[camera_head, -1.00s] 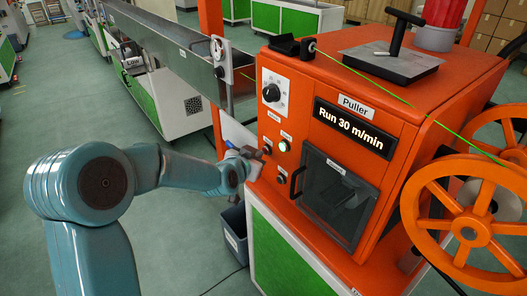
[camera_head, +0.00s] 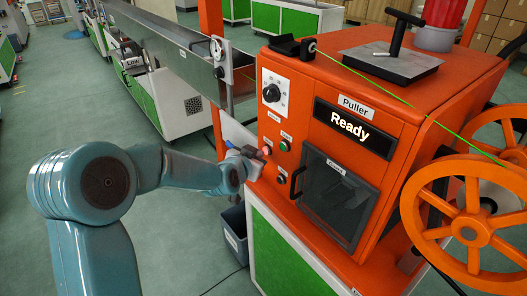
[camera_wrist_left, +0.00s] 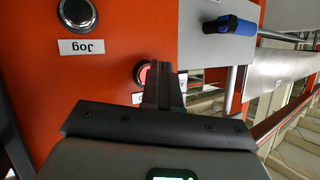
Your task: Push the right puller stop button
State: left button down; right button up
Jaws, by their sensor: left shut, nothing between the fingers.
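The orange puller (camera_head: 395,130) stands at the right, and its display (camera_head: 354,128) reads "Ready". A red-lit stop button (camera_head: 267,150) is on its front panel at the left. The lit red button also shows in the left wrist view (camera_wrist_left: 142,72), partly hidden behind the fingers. My left gripper (camera_head: 257,155) is shut and empty, with its fingertips at the red button. In the left wrist view, the fingers (camera_wrist_left: 163,76) overlap the button's right side; I cannot tell whether they still press it. My right gripper is not in view.
A round button (camera_head: 284,146) sits right of the red one, and the Jog button (camera_wrist_left: 77,13) is close by. A knob (camera_head: 271,93) is above, a dark door (camera_head: 338,197) to the right. Orange wheels (camera_head: 470,222) stand at the far right. Floor on the left is open.

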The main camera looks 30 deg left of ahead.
pick_arm(q)
jog(key=shift+w+d, duration=0.1)
jog(key=shift+w, duration=0.1)
jog(key=shift+r, duration=0.1)
